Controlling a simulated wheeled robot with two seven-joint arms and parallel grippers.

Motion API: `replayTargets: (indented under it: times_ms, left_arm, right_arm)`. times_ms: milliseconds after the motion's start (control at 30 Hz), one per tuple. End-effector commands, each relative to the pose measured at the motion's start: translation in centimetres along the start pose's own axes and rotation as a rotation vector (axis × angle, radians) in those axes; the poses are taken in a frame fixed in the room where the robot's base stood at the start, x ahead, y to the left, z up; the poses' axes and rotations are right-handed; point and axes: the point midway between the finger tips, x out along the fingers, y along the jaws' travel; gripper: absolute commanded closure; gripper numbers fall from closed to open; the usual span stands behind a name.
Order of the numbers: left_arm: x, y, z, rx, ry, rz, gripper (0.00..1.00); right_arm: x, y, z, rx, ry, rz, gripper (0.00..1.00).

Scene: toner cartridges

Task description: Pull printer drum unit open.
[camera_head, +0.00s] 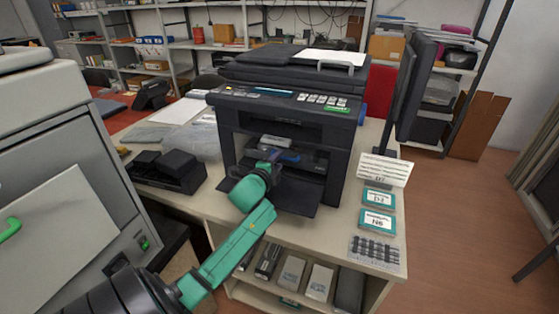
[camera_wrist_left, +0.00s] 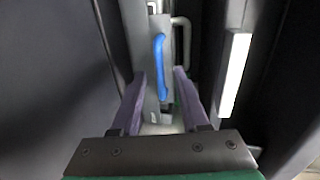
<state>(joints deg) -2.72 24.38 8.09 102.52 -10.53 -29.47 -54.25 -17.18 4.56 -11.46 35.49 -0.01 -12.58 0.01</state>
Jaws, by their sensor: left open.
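The black printer (camera_head: 232,127) stands on the table with its front flap (camera_head: 292,197) folded down. Inside its front opening is the grey drum unit (camera_head: 276,141) with a blue handle (camera_head: 289,156). My left gripper (camera_head: 274,154) reaches into this opening, and the arm hides part of the unit. In the left wrist view, the gripper (camera_wrist_left: 160,76) is open. The blue handle (camera_wrist_left: 159,52) shows between and beyond its two fingers, on the grey drum unit (camera_wrist_left: 139,40). I cannot tell whether the fingers touch the handle. My right gripper is not in view.
Dark walls of the opening flank the gripper closely in the left wrist view. Labelled boxes (camera_head: 378,221) and a monitor (camera_head: 416,85) are right of the printer. A black device (camera_head: 168,170) stands left. A grey cabinet (camera_head: 65,190) fills the left foreground.

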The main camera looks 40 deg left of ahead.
Motion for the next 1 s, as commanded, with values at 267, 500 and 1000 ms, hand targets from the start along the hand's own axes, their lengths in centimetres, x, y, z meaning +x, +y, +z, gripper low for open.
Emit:
replayTargets:
  times_ms: [267,500,1000]
  left_arm:
    - [1.8,0.1,0.0,-0.002,0.001,0.002,0.55]
    - [1.7,0.1,0.0,-0.002,0.001,0.002,1.00]
    - [1.7,0.2,0.0,-0.002,0.000,0.004,1.00]
  right_arm:
    - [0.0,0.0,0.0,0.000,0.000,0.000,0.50]
    - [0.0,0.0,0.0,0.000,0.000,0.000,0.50]
    - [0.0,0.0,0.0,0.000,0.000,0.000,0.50]
